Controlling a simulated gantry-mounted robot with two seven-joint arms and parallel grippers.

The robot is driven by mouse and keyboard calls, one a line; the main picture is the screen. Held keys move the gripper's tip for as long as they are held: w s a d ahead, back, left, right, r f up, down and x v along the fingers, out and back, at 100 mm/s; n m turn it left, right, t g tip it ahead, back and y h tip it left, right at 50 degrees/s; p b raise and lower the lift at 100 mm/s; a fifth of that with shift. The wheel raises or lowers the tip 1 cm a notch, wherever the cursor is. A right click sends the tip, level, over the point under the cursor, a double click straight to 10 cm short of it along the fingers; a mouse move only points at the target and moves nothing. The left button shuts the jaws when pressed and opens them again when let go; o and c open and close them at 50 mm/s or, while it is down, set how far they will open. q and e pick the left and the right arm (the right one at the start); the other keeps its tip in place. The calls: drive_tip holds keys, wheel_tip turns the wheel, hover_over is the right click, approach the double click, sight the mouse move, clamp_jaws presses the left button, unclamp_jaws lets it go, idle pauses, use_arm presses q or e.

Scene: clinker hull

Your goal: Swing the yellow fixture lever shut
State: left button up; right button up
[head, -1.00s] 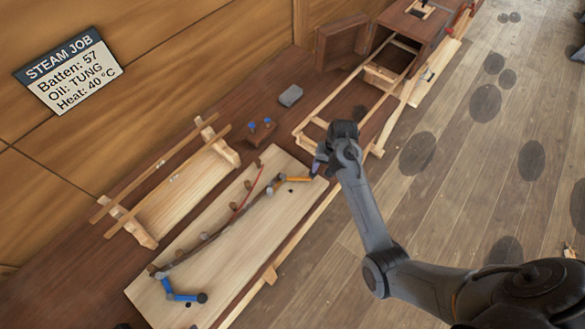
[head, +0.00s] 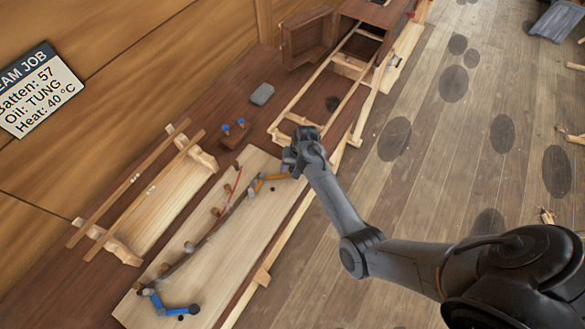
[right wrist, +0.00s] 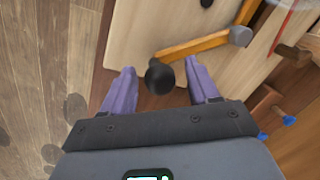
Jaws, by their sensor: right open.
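The yellow fixture lever (head: 274,177) sits at the far end of the pale board (head: 235,235), reaching toward my right gripper (head: 298,168). In the right wrist view the yellow lever (right wrist: 197,46) runs from a grey end piece at upper right to a round black knob (right wrist: 160,77). My right gripper (right wrist: 160,70) is open, with one purple finger on each side of the knob. I cannot tell whether either finger touches it. A dark bent batten (head: 205,240) lies along the board's pegs. My left gripper is not in view.
A blue lever (head: 165,304) is at the board's near end. A wooden rack with two rods (head: 150,190) stands at left. A small block with blue pegs (head: 233,132) and a grey block (head: 262,94) lie behind. A wooden frame (head: 325,85) stretches beyond the gripper.

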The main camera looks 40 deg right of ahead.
drive_tip(key=shift+f, duration=0.3)
drive_tip(key=shift+c, duration=0.2)
clamp_jaws()
